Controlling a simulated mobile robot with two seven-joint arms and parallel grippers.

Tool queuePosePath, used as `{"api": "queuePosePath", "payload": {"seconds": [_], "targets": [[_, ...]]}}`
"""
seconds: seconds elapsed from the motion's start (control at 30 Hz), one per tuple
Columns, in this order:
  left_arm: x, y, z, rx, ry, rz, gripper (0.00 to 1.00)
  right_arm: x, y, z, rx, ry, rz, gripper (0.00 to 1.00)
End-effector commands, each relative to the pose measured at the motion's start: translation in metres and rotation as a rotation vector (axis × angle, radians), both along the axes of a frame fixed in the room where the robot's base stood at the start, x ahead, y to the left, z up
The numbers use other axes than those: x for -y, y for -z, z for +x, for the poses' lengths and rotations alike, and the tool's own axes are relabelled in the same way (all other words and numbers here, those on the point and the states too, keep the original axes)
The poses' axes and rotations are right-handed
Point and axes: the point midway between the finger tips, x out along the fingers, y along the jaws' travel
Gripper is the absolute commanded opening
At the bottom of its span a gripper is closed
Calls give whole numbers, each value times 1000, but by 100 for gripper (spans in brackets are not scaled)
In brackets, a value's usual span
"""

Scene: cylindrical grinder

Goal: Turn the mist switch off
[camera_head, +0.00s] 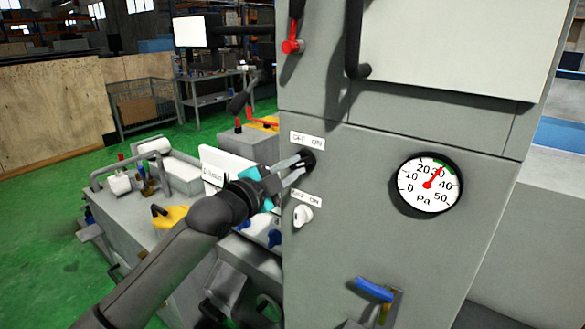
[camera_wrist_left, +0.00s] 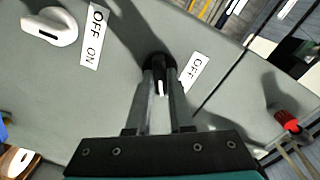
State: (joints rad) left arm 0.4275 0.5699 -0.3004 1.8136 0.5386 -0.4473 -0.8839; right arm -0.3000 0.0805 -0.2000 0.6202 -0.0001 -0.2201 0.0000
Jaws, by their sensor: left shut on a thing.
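A black rotary switch (camera_head: 309,156) sits on the front of the grey cabinet, just below an OFF/ON label (camera_head: 307,141). My left gripper (camera_head: 301,165) reaches it from the left, its fingers shut on the switch. In the left wrist view the black switch (camera_wrist_left: 158,68) lies between the two finger ends, with a white mark on it. No visible label reads "mist". My right gripper is not in view.
A round pressure gauge (camera_head: 428,184) is right of the switches. A red-knobbed lever (camera_head: 292,46) is above and a blue-handled valve (camera_head: 375,289) below. The grinder bed (camera_head: 130,205) with levers stands at left. Green floor is open farther left.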

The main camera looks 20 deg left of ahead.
Motion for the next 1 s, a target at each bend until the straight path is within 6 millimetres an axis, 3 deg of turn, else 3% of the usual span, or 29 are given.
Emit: {"api": "queuePosePath", "payload": {"seconds": [0.37,1.0], "targets": [[0,-1,0,-60,0,-155,0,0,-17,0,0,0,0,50],[1,-1,0,-258,-1,-705,0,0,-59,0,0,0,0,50]]}}
